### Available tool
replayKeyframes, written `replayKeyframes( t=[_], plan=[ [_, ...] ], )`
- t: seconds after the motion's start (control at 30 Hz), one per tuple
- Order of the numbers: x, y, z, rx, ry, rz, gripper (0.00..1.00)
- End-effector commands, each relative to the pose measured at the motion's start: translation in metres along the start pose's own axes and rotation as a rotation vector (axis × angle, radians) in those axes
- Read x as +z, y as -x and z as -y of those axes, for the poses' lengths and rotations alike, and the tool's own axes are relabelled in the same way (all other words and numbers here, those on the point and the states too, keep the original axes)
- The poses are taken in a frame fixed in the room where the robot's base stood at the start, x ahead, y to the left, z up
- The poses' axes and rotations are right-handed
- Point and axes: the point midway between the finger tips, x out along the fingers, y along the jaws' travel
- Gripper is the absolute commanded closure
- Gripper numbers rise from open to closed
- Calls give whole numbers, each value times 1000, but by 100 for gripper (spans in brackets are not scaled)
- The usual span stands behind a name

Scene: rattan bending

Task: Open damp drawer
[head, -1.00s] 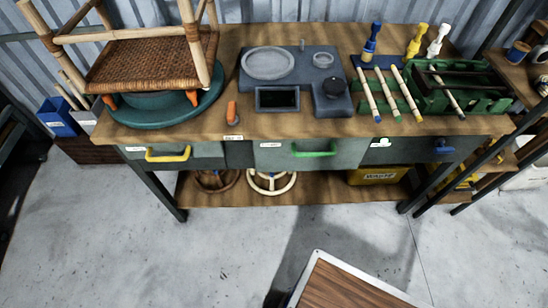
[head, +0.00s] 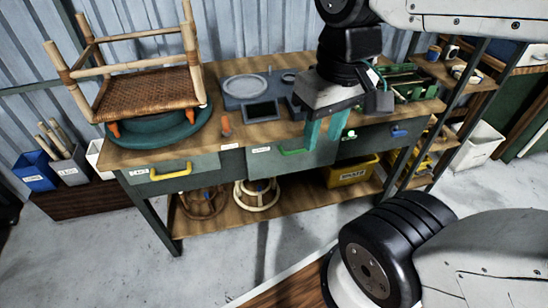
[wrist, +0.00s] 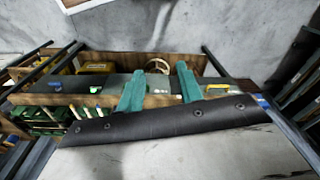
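The workbench has three shut drawers in a row. The left one has a yellow handle (head: 171,172), the middle one a green handle (head: 293,152), and the right one a blue handle (head: 400,132). Their labels are too small to read, so I cannot tell which is the damp drawer. My gripper (head: 321,142) hangs over the bench's front edge, its teal fingers pointing down in front of the middle drawer's right part. In the wrist view my gripper (wrist: 160,88) has its fingers wide apart with nothing between them. I cannot see contact with any handle.
A woven rattan stool (head: 150,88) stands on a green turntable (head: 158,128) on the bench's left. A grey unit (head: 245,90) and green rack (head: 412,82) are also on top. Floor before the bench is clear.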

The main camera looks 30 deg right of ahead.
Motion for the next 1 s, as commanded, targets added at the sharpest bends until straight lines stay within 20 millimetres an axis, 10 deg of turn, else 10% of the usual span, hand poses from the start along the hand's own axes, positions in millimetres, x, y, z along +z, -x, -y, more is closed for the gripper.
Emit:
replayKeyframes(
  t=[0.57, 1.0],
  plan=[
    [-97, -75, 3, -768, -15, 328, 64],
    [-186, -180, -79, -1377, -243, -58, 64]
  ],
)
